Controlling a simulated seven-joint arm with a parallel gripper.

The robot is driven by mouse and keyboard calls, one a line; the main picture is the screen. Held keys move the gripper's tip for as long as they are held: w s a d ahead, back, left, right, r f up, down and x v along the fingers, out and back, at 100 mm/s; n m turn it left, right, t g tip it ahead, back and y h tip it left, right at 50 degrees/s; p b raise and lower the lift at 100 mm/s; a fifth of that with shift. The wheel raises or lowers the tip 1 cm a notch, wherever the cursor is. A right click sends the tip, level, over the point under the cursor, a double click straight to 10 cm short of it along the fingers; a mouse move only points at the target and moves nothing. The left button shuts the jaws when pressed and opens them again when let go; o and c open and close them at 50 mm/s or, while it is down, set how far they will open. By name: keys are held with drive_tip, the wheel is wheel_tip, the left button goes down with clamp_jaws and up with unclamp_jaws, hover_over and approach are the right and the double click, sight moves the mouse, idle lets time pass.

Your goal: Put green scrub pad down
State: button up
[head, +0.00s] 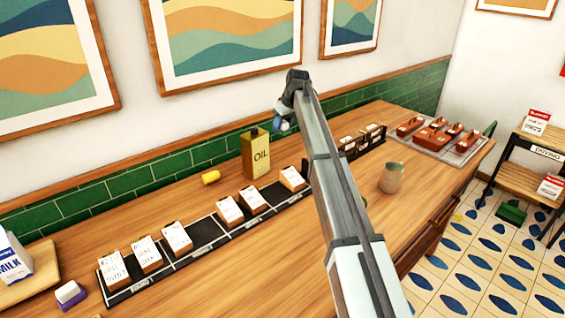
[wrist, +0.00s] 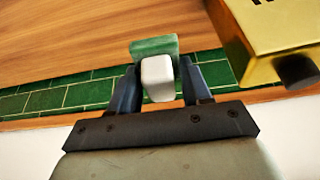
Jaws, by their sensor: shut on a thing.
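My gripper (wrist: 157,82) is shut on the green scrub pad (wrist: 154,47), a small block with a green part and a white part (wrist: 157,75), seen between the two dark fingers in the wrist view. In the head view my gripper (head: 282,122) is near the back wall, behind and above the wooden table (head: 300,235), close to the oil tin. The pad is mostly hidden or too small to make out there. I cannot tell its exact height above the table.
A gold oil tin (head: 257,155) stands by the gripper and also shows in the wrist view (wrist: 275,35). A yellow cylinder (head: 210,177) lies left of it. A black rack (head: 205,235) of labelled blocks runs in front. A cup (head: 391,178) stands right.

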sight(290, 132)
wheel_tip(290, 132, down, 13)
drive_tip(key=shift+r, duration=0.1)
idle(0.7)
drive_tip(key=shift+f, duration=0.2)
drive_tip(key=o, duration=1.1)
drive_tip(key=shift+c, duration=0.2)
drive_tip(key=shift+r, duration=0.15)
drive_tip(key=v, duration=1.2)
